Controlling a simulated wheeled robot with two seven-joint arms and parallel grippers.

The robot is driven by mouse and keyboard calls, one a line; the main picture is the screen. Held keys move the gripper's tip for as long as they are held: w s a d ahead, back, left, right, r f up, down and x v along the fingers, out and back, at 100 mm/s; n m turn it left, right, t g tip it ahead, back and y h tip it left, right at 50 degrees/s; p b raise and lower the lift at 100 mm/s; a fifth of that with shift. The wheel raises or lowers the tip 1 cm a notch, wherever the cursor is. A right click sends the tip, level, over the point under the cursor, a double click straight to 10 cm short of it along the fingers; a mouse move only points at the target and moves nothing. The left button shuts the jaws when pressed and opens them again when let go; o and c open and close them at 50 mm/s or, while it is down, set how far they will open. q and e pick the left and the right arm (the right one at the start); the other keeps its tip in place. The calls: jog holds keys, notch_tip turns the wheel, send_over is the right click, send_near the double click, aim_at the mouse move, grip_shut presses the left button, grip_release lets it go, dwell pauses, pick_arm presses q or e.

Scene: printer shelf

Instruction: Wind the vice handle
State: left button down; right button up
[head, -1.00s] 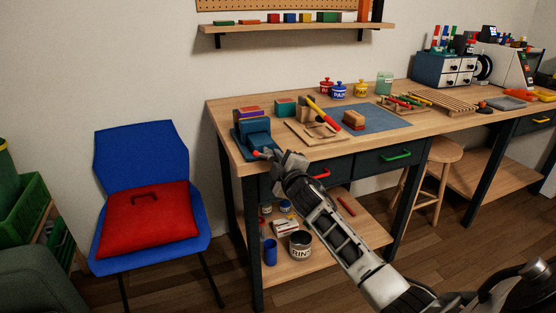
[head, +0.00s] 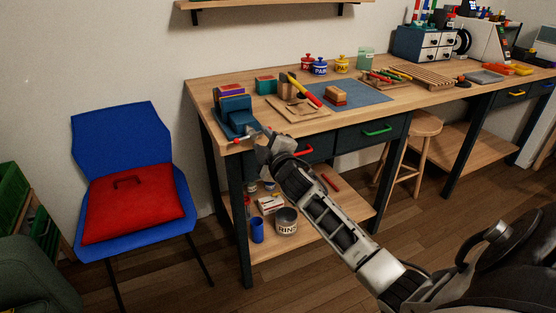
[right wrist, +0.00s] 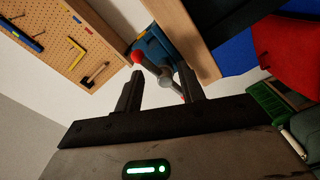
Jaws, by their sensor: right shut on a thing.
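The blue vice (head: 236,112) is mounted at the left front corner of the wooden workbench (head: 208,92). Its handle has a red ball end (head: 237,141) that shows just left of my right gripper (head: 262,140). In the right wrist view, part of the blue vice (right wrist: 152,42) lies beyond the fingers, and the grey handle with its red ball (right wrist: 138,57) reaches between them. My right gripper (right wrist: 163,88) is shut on the handle at the bench's front edge. The far part of the handle is partly hidden by a finger. My left gripper is out of view.
A blue chair (head: 125,140) with a red cushion (head: 135,207) stands left of the bench. Wooden blocks and a yellow-and-red tool (head: 304,90) lie right of the vice. Drawers with red and green handles (head: 377,131) sit below the top; cans stand on the lower shelf.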

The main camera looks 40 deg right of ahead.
aim_at(252, 134)
jog(key=v, duration=1.2)
jog(key=shift+s+a, duration=0.3)
jog(key=shift+s, duration=0.05)
jog(key=w+n, duration=0.5)
jog(key=n, duration=0.3)
jog(key=w+d+r+n, duration=0.1)
jog(key=w+n, duration=0.4)
jog(key=n, duration=0.2)
jog(key=w+d+r+n+p, duration=0.1)
jog(key=w+n, duration=0.5)
jog(key=n, duration=0.2)
jog(key=shift+d+n, duration=0.25)
jog(key=shift+n, duration=0.05)
